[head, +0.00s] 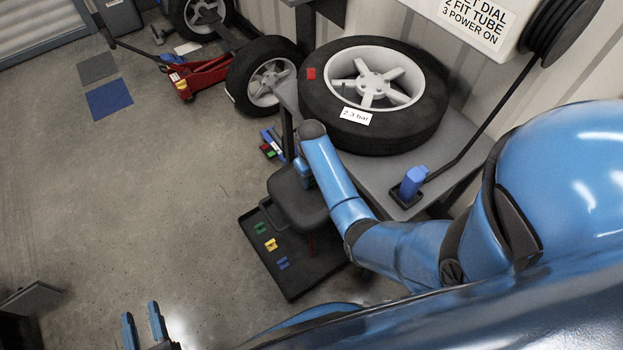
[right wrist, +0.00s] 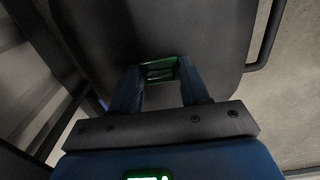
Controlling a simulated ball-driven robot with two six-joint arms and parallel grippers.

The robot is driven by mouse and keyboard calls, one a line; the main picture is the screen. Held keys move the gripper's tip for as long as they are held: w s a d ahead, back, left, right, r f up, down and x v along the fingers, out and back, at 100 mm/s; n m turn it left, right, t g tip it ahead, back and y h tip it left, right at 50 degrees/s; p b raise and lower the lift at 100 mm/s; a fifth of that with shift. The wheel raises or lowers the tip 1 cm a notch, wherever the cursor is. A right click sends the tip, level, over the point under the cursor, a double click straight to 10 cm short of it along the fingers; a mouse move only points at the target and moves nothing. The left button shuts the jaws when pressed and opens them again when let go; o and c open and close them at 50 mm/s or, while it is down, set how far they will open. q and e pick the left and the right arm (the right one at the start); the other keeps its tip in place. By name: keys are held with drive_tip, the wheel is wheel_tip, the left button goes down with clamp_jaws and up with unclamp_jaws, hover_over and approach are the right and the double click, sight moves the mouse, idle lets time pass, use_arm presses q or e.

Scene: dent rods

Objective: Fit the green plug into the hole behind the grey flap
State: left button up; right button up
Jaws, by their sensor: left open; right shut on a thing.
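My right gripper (right wrist: 160,74) is shut on a green piece, which looks like the green plug (right wrist: 160,67), in the right wrist view. A dark panel fills the space just beyond it; I cannot tell whether they touch. In the head view my right arm hides most of this gripper, beside a dark square seat-like top (head: 296,194). My left gripper (head: 142,322) is open and empty over the floor at the bottom left. I cannot make out the grey flap or the hole for certain.
A black tray (head: 300,287) on the floor holds small green (head: 260,228), yellow (head: 271,244) and blue (head: 283,263) pieces. A large tyre (head: 420,130) lies on a grey bench (head: 400,211). A red jack (head: 205,78) stands at the back. The left floor is mostly clear.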

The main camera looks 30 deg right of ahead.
drive_tip(key=shift+f, duration=0.35)
drive_tip(key=o, duration=1.1)
